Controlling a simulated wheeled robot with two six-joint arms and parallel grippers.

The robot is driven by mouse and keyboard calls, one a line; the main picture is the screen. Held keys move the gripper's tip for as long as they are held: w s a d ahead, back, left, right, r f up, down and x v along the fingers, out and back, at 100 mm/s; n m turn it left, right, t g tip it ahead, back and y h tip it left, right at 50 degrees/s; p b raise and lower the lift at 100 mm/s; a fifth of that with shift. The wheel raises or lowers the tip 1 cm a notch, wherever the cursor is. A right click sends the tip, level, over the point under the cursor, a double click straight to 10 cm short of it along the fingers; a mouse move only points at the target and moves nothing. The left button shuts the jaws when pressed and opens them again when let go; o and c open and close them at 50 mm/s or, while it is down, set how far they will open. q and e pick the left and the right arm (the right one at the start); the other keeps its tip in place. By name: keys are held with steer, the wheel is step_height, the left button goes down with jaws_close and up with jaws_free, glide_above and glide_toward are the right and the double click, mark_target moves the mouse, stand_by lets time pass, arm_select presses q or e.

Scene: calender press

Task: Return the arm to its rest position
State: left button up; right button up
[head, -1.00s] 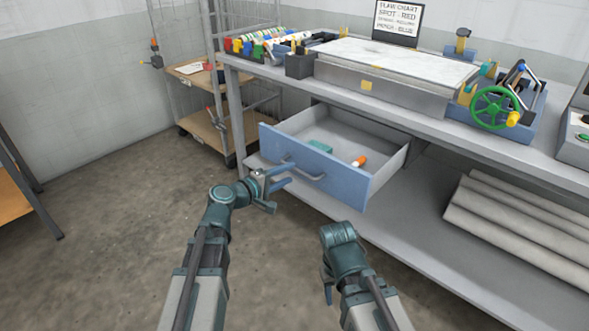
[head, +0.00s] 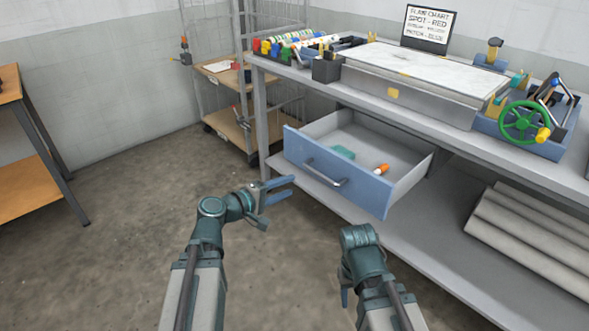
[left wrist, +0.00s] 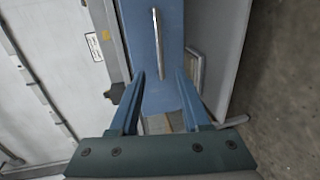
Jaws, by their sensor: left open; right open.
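My left gripper (head: 279,190) is open and empty in the head view, in front of and to the left of the open drawer's blue front (head: 338,172). It is apart from the drawer handle (head: 325,174). In the left wrist view, the two open fingers (left wrist: 160,95) point toward the blue drawer front (left wrist: 150,30), and the handle (left wrist: 156,42) shows beyond them with nothing between the fingers. My right gripper (head: 345,297) hangs low at the lower middle of the head view, below the drawer. Its fingers are mostly hidden by the wrist.
The drawer stands open with a teal item (head: 342,153) and an orange-and-white item (head: 381,169) inside. The bench (head: 470,134) carries a press with a green wheel (head: 525,122). Grey rolls (head: 530,230) lie on the lower shelf. Open floor (head: 130,220) lies to the left.

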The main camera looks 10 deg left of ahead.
arm_select(q)
steer(key=s+d+r+m+g+y+p, duration=0.2)
steer(key=s+d+m+g+p, duration=0.75)
steer(key=d+p, duration=0.45)
steer(key=s+a+r+m+g+y+p, duration=0.3)
steer(key=s+y+p, duration=0.5)
steer(key=p, duration=0.3)
step_height(320, 180, up, 3)
steer(key=shift+s+a+r+m+y, duration=0.1)
steer(key=shift+s+a+m+y, duration=0.35)
steer(key=shift+m, duration=0.6)
